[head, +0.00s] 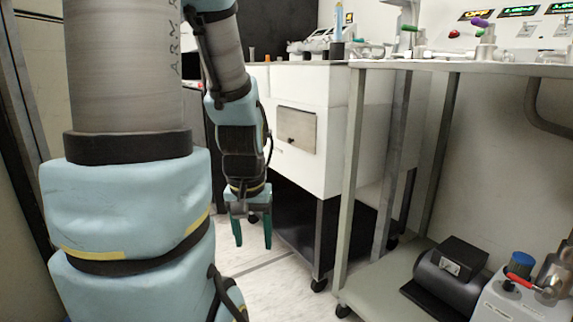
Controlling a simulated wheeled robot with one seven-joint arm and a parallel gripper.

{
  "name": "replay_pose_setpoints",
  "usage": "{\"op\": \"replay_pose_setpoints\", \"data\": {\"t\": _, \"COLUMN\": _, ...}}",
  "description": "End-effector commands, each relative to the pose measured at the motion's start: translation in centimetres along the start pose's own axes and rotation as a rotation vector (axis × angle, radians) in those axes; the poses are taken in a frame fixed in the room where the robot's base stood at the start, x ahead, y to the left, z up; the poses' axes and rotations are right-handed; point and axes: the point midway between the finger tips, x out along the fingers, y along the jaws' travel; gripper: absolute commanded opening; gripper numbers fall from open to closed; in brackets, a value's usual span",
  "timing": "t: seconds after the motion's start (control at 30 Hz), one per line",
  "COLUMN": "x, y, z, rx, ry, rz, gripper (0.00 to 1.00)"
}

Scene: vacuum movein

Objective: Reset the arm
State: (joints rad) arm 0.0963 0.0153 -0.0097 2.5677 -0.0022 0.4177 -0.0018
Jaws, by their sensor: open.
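My gripper (253,234) hangs at the end of my arm, pointing down, near the middle of the head view. Its two teal fingers are apart, with nothing between them. It is over the pale floor (262,288), in front of the dark space under a white cabinet. My arm comes down from the top of the view, and a large part of it in blue covers fills the left side.
A white cabinet (300,160) on dark legs stands close behind my gripper. A metal-framed bench (462,68) with instruments stands at the right. Its lower shelf (375,290) holds a black pump-like device (450,275) and a light unit with a blue cap (521,262).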

Motion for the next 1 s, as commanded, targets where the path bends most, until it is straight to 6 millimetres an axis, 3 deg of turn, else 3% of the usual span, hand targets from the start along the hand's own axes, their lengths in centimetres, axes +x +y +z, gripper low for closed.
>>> {"op": "replay_pose_setpoints", "data": {"t": 0.03, "x": -1.6, "y": 0.0, "z": -0.3, "rx": 0.000, "ry": 0.001, "rz": 0.000, "gripper": 0.62}}
{"op": "replay_pose_setpoints", "data": {"t": 0.27, "x": -5.5, "y": 0.1, "z": -1.0, "rx": -0.001, "ry": -0.001, "rz": 0.001, "gripper": 0.62}}
{"op": "replay_pose_setpoints", "data": {"t": 0.47, "x": -10.3, "y": 0.1, "z": -1.7, "rx": -0.002, "ry": -0.001, "rz": 0.001, "gripper": 0.62}}
{"op": "replay_pose_setpoints", "data": {"t": 1.0, "x": -27.5, "y": 0.2, "z": -4.1, "rx": -0.003, "ry": -0.002, "rz": 0.002, "gripper": 0.62}}
